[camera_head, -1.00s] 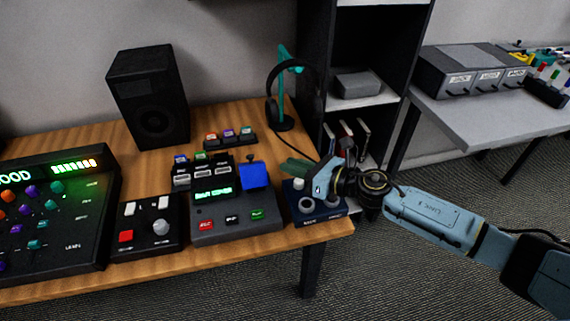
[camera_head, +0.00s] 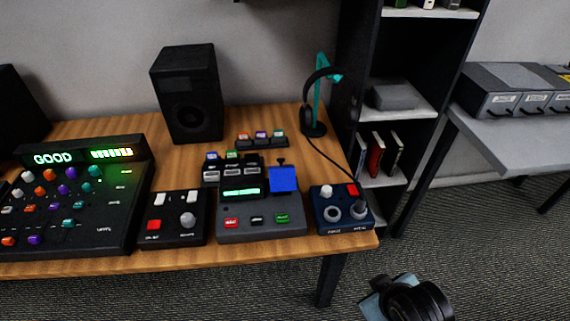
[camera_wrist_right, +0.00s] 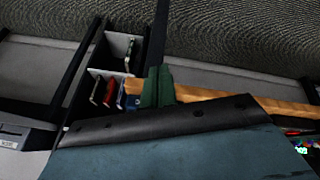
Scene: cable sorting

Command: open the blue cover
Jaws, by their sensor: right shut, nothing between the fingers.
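The blue cover (camera_head: 283,179) is a small square panel at the right side of the grey device (camera_head: 262,226) with a green-lit display. A small dark part sticks up above it. I cannot tell clearly whether it is raised or down. My right arm shows only as a piece at the bottom edge of the head view, off the table. My right gripper (camera_wrist_right: 157,88) shows in the right wrist view as green fingers close together, shut and empty, with the table edge behind. My left gripper is not in view.
A navy box with knobs (camera_head: 341,209) stands right of the device. A black box with a red button (camera_head: 174,219) stands left of it. Headphones on a teal stand (camera_head: 315,100), a speaker (camera_head: 188,95) and small cable blocks (camera_head: 262,142) are behind. A shelf (camera_head: 400,105) stands right of the table.

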